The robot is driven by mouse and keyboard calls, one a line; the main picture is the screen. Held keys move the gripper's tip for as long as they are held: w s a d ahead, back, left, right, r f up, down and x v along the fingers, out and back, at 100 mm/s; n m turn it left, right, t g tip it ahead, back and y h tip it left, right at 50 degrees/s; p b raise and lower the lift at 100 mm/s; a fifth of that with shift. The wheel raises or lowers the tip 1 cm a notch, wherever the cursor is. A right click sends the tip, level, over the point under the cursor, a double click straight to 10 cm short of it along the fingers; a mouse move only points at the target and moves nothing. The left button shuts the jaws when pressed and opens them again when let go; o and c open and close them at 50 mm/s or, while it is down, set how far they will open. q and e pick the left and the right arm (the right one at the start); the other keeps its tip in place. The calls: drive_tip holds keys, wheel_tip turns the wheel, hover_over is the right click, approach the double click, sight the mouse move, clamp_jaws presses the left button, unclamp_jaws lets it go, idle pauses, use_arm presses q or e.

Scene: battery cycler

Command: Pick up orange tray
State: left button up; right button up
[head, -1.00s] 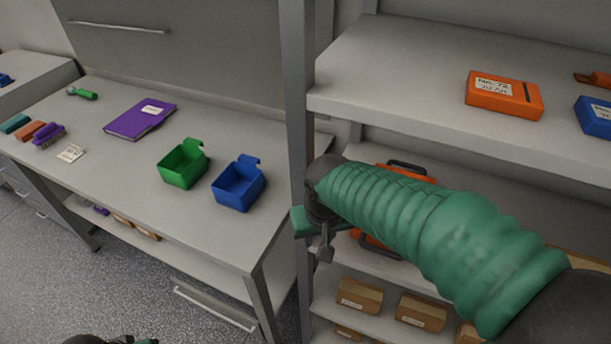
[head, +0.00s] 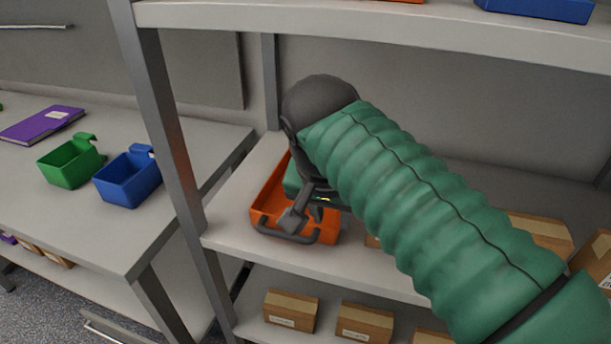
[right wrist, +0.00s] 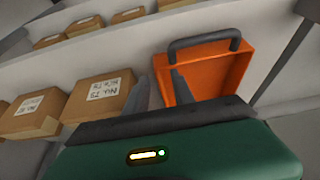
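The orange tray (head: 266,197) sits on the middle shelf of the rack at its left end. A dark handle (head: 284,237) is at its near side. My right gripper (head: 305,216) is over the tray, its fingers pointing down near the handle; my green-sleeved arm hides the tray's right part. In the right wrist view the tray (right wrist: 225,72) and its handle (right wrist: 205,42) lie beyond the fingertips (right wrist: 166,74). My left gripper is out of view.
Cardboard boxes (head: 291,309) stand on the shelf below, and more (head: 541,234) sit right of the tray. A rack post (head: 172,130) rises left of the tray, and the upper shelf (head: 350,22) overhangs. A bench with a blue bin (head: 128,182) and a green bin (head: 70,165) is left.

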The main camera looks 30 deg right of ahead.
drive_tip(key=shift+d+r+p, duration=0.5)
drive_tip(key=shift+d+p, duration=0.05)
drive_tip(key=shift+p, duration=0.35)
drive_tip(key=w+d, duration=0.1)
drive_tip(key=d, duration=0.1)
drive_tip(key=w+d+f, duration=0.1)
drive_tip(key=w+d, duration=0.3)
drive_tip(key=shift+w+d+f, duration=0.1)
drive_tip(key=shift+d+f, duration=0.15)
drive_tip(key=shift+w+d+p, duration=0.25)
drive_tip(key=shift+w+p, duration=0.1)
drive_tip(key=shift+w, duration=0.1)
drive_tip(key=b+x, duration=0.4)
drive_tip(key=x, duration=0.1)
drive_tip(key=shift+s+a, duration=0.1)
drive_tip(key=shift+w+f, duration=0.2)
drive_tip(key=shift+s+d+r, duration=0.1)
drive_tip(key=shift+d+r, duration=0.1)
drive_tip(key=shift+d, duration=0.1)
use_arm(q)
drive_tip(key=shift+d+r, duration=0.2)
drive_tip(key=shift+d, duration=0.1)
use_arm(e)
drive_tip(key=shift+a, duration=0.1)
clamp_jaws()
